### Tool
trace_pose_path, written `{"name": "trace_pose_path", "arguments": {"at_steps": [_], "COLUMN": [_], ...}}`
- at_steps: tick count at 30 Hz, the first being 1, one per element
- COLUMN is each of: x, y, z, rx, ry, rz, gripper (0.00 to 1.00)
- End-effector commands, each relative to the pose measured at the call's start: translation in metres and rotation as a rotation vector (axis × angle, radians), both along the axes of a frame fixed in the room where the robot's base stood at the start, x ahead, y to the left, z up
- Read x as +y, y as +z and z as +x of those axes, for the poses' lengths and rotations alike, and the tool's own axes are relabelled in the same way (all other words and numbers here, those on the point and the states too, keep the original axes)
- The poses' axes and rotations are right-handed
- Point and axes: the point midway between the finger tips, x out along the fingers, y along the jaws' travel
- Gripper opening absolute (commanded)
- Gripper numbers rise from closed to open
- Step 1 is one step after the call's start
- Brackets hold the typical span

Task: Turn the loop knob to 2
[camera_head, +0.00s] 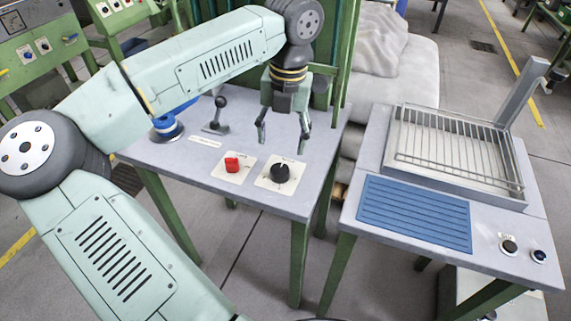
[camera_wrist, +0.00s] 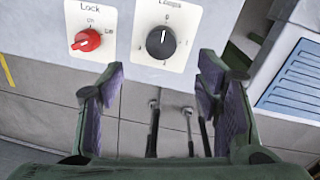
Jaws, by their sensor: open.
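The loop knob (camera_head: 280,172) is round and black, on a white plate on the grey table top. It also shows in the wrist view (camera_wrist: 158,44), under a label partly cut off that reads like "Loops". Its white pointer mark points up, toward a small digit that looks like 0; the other marks are too small to read surely. My gripper (camera_head: 284,149) is open and empty, hanging above the table just behind the knob, apart from it. In the wrist view its fingers (camera_wrist: 161,68) spread to either side below the knob.
A red Lock knob (camera_head: 232,165) sits on a plate left of the loop knob. A black lever (camera_head: 217,112) and a blue round control (camera_head: 166,126) stand farther left. A separate table with a blue ridged mat (camera_head: 415,212) and a wire rack (camera_head: 455,150) is at right.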

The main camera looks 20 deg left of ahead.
Motion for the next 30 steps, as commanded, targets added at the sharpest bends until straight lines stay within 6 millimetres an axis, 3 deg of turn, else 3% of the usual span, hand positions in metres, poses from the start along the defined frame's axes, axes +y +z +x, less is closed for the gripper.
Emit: {"name": "trace_pose_path", "arguments": {"at_steps": [9,15,26,30], "x": [0.002,0.004,0.004,0.004], "y": [-0.059,-0.084,-0.092,-0.092], "z": [-0.001,-0.001,-0.001,-0.001], "rx": [0.001,-0.001,-0.003,-0.003], "ry": [-0.005,-0.004,-0.005,-0.005], "rz": [-0.007,-0.006,-0.006,-0.006], "gripper": [0.59,0.59,0.59,0.51]}}
